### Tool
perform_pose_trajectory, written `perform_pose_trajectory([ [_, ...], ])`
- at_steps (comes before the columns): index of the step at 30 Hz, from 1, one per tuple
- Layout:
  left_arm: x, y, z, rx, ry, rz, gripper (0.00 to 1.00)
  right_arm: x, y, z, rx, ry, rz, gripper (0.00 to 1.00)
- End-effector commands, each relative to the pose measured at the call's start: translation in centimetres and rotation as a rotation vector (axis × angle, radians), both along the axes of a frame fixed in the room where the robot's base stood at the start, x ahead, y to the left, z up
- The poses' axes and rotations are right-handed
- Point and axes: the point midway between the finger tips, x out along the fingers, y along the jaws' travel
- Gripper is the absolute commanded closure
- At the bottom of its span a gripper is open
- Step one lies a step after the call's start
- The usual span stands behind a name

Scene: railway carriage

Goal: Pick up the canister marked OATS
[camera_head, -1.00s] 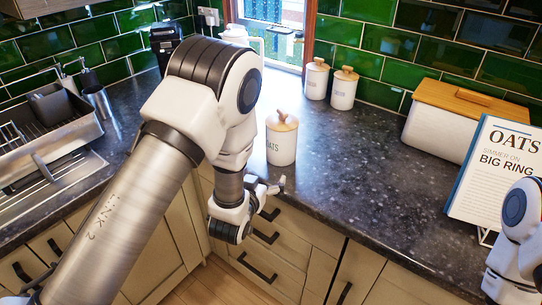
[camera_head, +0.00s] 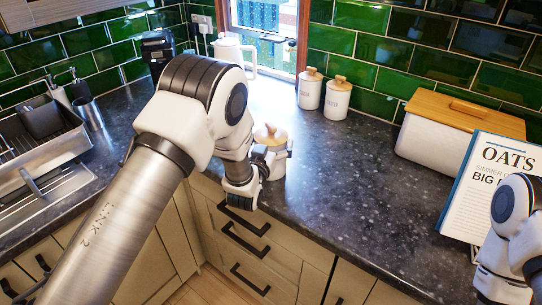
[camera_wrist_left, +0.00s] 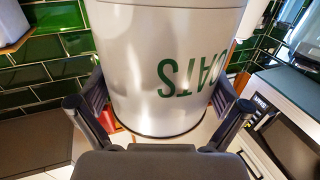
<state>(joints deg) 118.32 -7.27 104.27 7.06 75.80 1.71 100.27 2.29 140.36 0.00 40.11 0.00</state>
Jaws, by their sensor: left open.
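The OATS canister (camera_head: 279,168) is white with a wooden lid and stands upright on the dark counter near its front edge. My left gripper (camera_head: 270,156) is at the canister and covers part of it in the head view. In the left wrist view the canister (camera_wrist_left: 150,60) fills the middle, with green OATS lettering upside down. The open fingers of my left gripper (camera_wrist_left: 160,112) stand on either side of it, not closed on it. My right arm shows at the right edge of the head view, but its gripper is out of view.
Two similar white canisters (camera_head: 337,98) stand at the back by the window. A white bin with a wooden lid (camera_head: 448,140) and an OATS book (camera_head: 470,190) are on the right. The middle counter is clear.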

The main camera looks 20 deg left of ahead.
Motion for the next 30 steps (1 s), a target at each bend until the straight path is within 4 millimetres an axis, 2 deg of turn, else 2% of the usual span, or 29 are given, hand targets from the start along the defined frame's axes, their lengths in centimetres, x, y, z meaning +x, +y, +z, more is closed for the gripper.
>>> perform_pose_trajectory([
  [1, 0.0, 0.0, 0.0, 0.000, 0.000, 0.000, 0.04, 0.0, 0.0, 0.0, 0.000, 0.001, 0.000, 0.60],
  [7, 0.0, 0.0, 0.0, 0.000, -0.001, 0.000, 0.74, 0.0, 0.0, 0.0, 0.000, 0.001, 0.000, 0.60],
  [8, 0.0, 0.0, 0.1, -0.001, -0.003, 0.000, 0.78, 0.0, 0.0, 0.0, 0.000, 0.001, 0.000, 0.60],
  [17, 0.0, 0.0, 0.3, -0.001, -0.001, 0.000, 0.78, 0.0, 0.0, 0.2, 0.000, 0.000, 0.000, 0.60],
  [30, 0.0, 0.0, 4.0, -0.001, -0.004, 0.000, 0.78, 0.0, 0.0, 2.2, 0.000, 0.000, 0.000, 0.60],
])
